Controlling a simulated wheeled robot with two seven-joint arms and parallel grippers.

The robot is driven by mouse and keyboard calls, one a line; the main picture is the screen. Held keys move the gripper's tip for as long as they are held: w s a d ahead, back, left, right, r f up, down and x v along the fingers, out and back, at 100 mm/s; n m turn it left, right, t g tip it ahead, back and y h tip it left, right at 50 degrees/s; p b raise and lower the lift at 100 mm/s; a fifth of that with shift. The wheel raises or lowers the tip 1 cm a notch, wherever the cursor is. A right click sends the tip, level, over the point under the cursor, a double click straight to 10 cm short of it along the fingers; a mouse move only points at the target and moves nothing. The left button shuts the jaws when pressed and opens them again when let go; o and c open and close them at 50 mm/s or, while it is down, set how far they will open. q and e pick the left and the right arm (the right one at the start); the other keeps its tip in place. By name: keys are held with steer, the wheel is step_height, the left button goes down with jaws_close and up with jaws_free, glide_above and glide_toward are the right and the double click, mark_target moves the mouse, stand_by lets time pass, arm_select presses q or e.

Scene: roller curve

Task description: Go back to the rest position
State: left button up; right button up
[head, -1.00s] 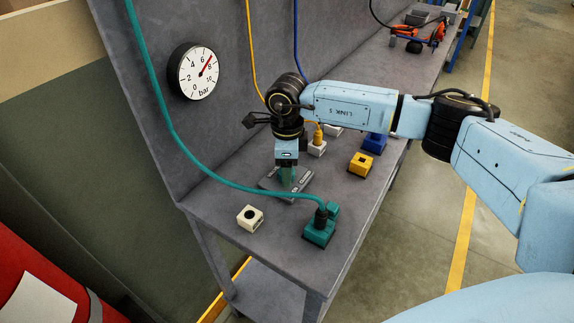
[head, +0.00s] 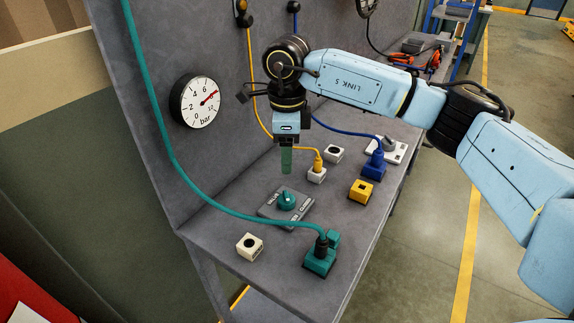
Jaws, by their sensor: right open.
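My right gripper (head: 287,172) hangs pointing down from the arm that comes in from the right. It is open and empty, above the valve plate (head: 268,211) with a clear gap. The plate is dark grey, lies on the bench and carries a green knob (head: 287,202). The knob is free of the fingers. My left gripper is not in view.
The grey bench (head: 225,225) bears a teal block (head: 318,262) with a teal hose, a cream block (head: 249,246), a yellow block (head: 361,191) and a blue plug (head: 374,166). A pressure gauge (head: 192,107) hangs on the back panel. Open floor (head: 420,230) lies right.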

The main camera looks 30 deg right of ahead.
steer(key=shift+r, duration=0.3)
